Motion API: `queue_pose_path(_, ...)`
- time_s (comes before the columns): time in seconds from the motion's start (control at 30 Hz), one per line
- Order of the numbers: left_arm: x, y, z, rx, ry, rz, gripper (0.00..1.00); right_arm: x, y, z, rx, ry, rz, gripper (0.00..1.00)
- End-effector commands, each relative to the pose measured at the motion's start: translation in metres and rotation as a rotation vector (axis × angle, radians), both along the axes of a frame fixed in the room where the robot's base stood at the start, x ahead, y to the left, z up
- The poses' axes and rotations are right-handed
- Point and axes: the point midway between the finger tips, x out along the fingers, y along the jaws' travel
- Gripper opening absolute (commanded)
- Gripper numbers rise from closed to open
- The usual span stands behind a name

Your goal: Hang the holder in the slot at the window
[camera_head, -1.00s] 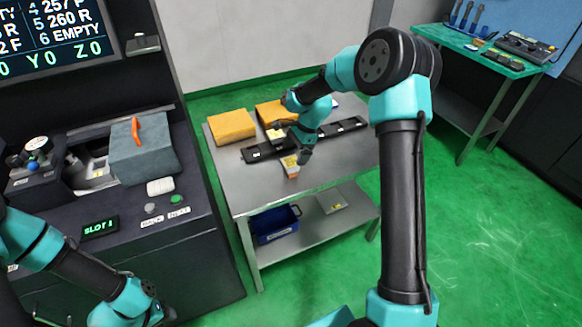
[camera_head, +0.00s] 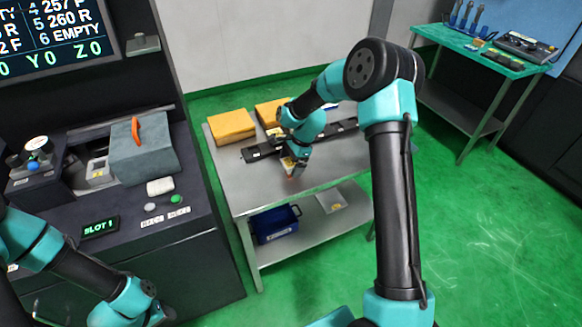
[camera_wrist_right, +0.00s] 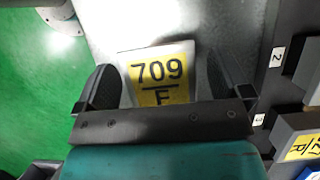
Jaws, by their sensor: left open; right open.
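The holder (camera_wrist_right: 160,72), with a yellow label reading 709 over F, lies on the metal table. In the head view it is a small pale and orange piece (camera_head: 288,162), mostly hidden by my right gripper (camera_head: 292,172). In the right wrist view, the open dark fingers of that gripper (camera_wrist_right: 167,82) stand on either side of the holder; I cannot tell whether they touch it. My left gripper (camera_head: 158,314) is at the bottom edge in front of the machine, its fingers barely visible. The machine has an opening (camera_head: 92,165) beside a grey box with an orange handle, and a SLOT 1 display (camera_head: 100,227).
A dark rack strip (camera_head: 258,152) with numbered places runs along the table (camera_head: 240,185), behind the holder. Other labelled holders (camera_wrist_right: 302,145) stand close at the right in the wrist view. Yellow blocks (camera_head: 231,126) lie behind. A blue bin (camera_head: 274,223) is on the lower shelf.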

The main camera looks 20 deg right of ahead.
Motion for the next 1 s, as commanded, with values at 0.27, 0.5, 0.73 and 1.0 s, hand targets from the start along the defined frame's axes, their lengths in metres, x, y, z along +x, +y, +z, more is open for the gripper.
queue_pose_path(0.27,0.0,0.0,0.0,0.0,0.0,0.0,0.4,0.0001,-0.0001,0.0003,0.0,0.0,0.0,0.96)
queue_pose_path(0.5,0.0,0.0,0.0,0.0,0.0,0.0,0.4,0.0001,-0.0002,0.0004,0.0,0.0,0.0,0.76)
queue_pose_path(0.73,0.0,0.0,0.0,0.0,0.0,0.0,0.4,0.0001,-0.0002,0.0005,0.0,0.0,0.0,0.54)
queue_pose_path(1.0,0.0,0.0,0.0,0.0,0.0,0.0,0.4,0.0001,-0.0002,0.0005,0.0,0.0,0.0,0.28)
